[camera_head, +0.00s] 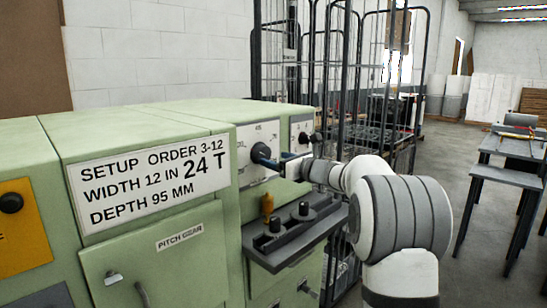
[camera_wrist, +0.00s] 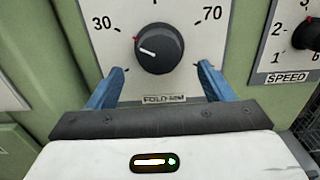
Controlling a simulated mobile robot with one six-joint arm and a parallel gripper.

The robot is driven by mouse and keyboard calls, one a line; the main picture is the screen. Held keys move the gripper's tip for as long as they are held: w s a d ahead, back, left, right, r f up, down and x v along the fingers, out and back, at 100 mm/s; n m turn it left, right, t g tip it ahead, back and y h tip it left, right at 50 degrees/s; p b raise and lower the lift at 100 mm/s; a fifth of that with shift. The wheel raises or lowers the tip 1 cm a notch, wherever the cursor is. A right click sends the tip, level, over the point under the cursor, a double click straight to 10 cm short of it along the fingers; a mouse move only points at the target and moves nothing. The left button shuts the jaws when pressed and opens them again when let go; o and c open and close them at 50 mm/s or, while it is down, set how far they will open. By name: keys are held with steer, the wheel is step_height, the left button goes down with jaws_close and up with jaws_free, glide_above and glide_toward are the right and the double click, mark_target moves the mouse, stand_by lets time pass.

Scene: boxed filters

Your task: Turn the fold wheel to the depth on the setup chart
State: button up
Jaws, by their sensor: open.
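The setup chart (camera_head: 150,178) on the green machine reads order 3-12, width 12 in, 24 T, depth 95 mm. The fold wheel (camera_wrist: 160,48) is a round black knob on a white dial plate (camera_wrist: 195,20), with 30 and 70 visible and a fold label below. Its white pointer line points left and slightly up, below the 30. In the head view the wheel (camera_head: 262,153) is partly covered by my gripper (camera_head: 280,163). In the wrist view my gripper (camera_wrist: 160,72) is open, blue fingers either side of the wheel's lower part, apart from it.
A speed dial (camera_wrist: 308,33) sits to the right of the fold dial. Below, a dark shelf (camera_head: 290,240) carries black knobs and an orange-handled piece (camera_head: 267,207). A wire cage trolley (camera_head: 340,90) stands behind, and grey tables (camera_head: 510,150) stand at right.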

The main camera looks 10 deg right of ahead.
mark_target(266, 156)
steer(key=x, duration=0.4)
steer(key=shift+w+p, duration=0.1)
steer(key=shift+p, duration=0.2)
steer(key=shift+c, duration=0.4)
